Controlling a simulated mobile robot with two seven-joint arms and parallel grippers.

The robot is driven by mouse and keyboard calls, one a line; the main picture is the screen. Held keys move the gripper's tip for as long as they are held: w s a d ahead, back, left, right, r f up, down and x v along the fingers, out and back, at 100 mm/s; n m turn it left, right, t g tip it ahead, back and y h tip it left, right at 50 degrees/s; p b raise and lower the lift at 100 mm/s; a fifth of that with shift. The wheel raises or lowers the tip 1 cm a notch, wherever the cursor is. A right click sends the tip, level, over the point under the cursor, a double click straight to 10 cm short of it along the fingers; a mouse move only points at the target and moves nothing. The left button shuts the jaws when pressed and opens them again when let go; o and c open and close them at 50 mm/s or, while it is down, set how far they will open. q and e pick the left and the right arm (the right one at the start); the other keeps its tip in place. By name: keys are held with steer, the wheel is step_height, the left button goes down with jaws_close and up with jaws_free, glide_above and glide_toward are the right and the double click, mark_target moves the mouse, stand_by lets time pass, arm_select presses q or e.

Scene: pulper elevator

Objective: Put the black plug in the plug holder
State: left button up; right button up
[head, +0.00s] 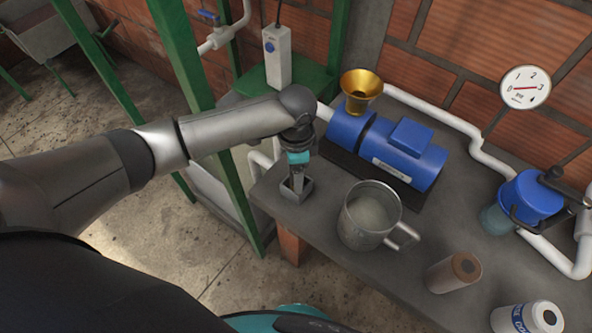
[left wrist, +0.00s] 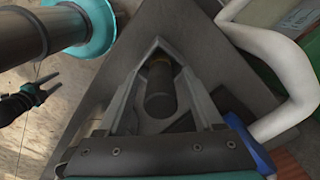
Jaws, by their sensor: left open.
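The black plug (left wrist: 160,90) shows in the left wrist view as a dark cylinder with a brownish band at its far end. It lies between the fingers of my left gripper (left wrist: 160,60), which is open around it. In the head view my left gripper (head: 297,182) points down at the small grey square plug holder (head: 296,194) near the counter's left edge. The fingers hide the inside of the holder, so I cannot tell how deep the plug sits. My right gripper (left wrist: 50,82) shows small at the left of the left wrist view, its fingers apart and empty.
A metal mug (head: 358,232) stands right of the holder on the grey counter (head: 320,215). A blue pump (head: 400,158) with a brass funnel (head: 360,88) is behind. Green posts (head: 235,170) rise left of the counter.

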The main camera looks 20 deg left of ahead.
arm_select(q)
step_height(320, 180, up, 12)
steer(key=shift+r+p, duration=0.15)
steer(key=shift+p, duration=1.05)
